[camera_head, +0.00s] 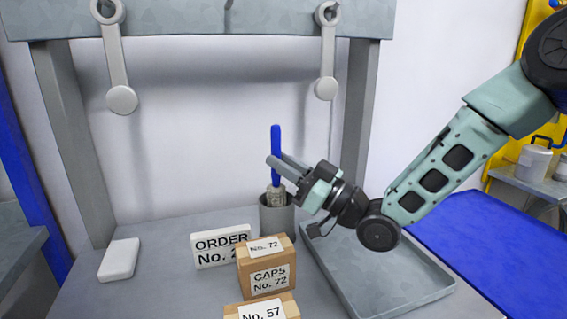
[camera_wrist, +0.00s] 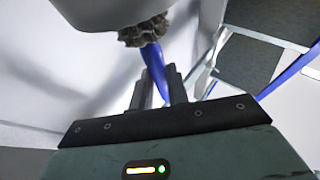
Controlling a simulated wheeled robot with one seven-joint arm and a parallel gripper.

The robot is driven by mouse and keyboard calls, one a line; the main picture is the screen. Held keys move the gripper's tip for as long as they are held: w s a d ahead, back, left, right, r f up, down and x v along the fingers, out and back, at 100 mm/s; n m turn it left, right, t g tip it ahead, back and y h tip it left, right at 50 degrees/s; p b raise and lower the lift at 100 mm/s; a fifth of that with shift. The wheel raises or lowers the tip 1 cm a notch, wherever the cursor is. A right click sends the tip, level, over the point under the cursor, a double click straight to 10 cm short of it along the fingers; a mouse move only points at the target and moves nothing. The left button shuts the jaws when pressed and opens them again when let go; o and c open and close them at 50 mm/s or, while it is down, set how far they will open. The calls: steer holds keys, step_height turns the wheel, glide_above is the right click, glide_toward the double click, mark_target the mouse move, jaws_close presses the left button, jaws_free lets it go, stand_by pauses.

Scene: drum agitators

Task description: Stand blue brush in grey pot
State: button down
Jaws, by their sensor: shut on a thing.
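The blue brush (camera_head: 275,145) is upright in the head view, blue handle up and greyish bristles (camera_head: 275,197) down. My gripper (camera_head: 277,163) is shut on the lower part of the handle, coming in from the right. The grey pot (camera_head: 277,222) stands on the worktop directly below. The bristle end is at the pot's mouth; its lower tip is hidden by the pot wall, so how deep it sits cannot be told. In the wrist view, the blue handle (camera_wrist: 154,58) runs between my fingers (camera_wrist: 168,85), with bristles at the grey pot (camera_wrist: 95,12).
An order sign (camera_head: 215,248) and cardboard boxes (camera_head: 266,268) stand in front of the pot. A shallow grey tray (camera_head: 390,285) lies to the right, under my arm. A white block (camera_head: 119,259) lies at left. Two grey levers (camera_head: 118,70) (camera_head: 327,60) hang from the beam above.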

steer(key=shift+f, duration=0.45)
steer(key=c, duration=1.3)
jaws_free()
steer(key=b+v, duration=0.1)
steer(key=v, duration=0.6)
steer(key=shift+s+d+f+b, duration=0.1)
steer(key=shift+s+d+b, duration=0.1)
steer(key=shift+b, duration=0.2)
